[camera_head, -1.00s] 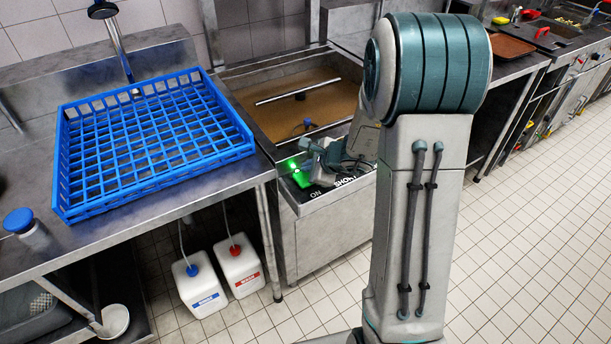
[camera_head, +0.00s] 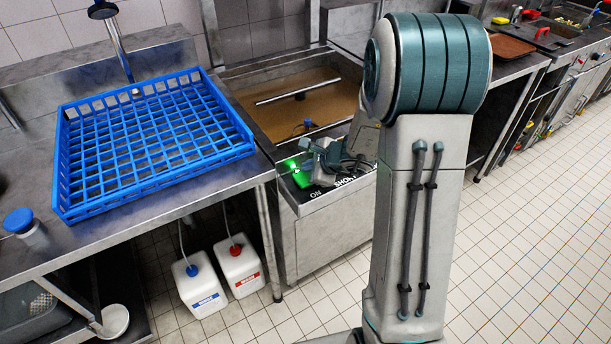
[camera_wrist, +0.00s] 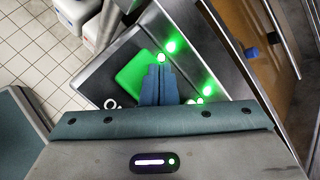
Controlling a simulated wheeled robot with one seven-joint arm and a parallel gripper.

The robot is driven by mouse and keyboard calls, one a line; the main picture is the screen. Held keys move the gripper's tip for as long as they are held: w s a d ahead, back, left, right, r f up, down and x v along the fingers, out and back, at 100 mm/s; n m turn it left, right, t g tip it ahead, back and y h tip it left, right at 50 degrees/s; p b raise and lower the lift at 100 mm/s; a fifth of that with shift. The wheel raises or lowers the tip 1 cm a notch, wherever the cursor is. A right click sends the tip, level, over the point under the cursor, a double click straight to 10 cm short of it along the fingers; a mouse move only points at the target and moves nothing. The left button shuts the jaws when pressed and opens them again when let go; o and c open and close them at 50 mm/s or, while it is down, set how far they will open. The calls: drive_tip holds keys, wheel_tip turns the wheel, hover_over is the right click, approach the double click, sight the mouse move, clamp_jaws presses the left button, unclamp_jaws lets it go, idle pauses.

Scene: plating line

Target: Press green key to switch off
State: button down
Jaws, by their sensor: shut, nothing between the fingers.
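The green key (camera_wrist: 136,75) is on the dark control strip at the front of the sink machine. It also shows in the head view (camera_head: 299,179), partly hidden by my gripper. My gripper (camera_wrist: 160,70) is shut and empty, its fingertips over the right part of the key in the wrist view. I cannot tell whether the fingertips touch the key. A green lamp (camera_wrist: 170,46) glows beside the key, and another lamp (camera_wrist: 207,91) glows farther along the panel. The label "ON" (camera_head: 314,194) reads on the strip in the head view.
A blue rack (camera_head: 150,140) lies on the steel table at the left. The basin (camera_head: 300,95) with brown water is behind the panel. Two white canisters (camera_head: 202,288) stand on the floor below. My arm hides part of the machine's right side.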

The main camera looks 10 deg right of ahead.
drive_tip(key=shift+f, duration=0.2)
drive_tip(key=shift+f+b, duration=0.3)
drive_tip(key=shift+b, duration=0.45)
drive_tip(key=shift+f+b, duration=0.5)
drive_tip(key=shift+b, duration=0.15)
idle(0.7)
drive_tip(key=shift+r+p, duration=0.65)
drive_tip(key=shift+r, duration=0.35)
drive_tip(key=shift+r+p, duration=1.85)
drive_tip(key=shift+r, duration=0.65)
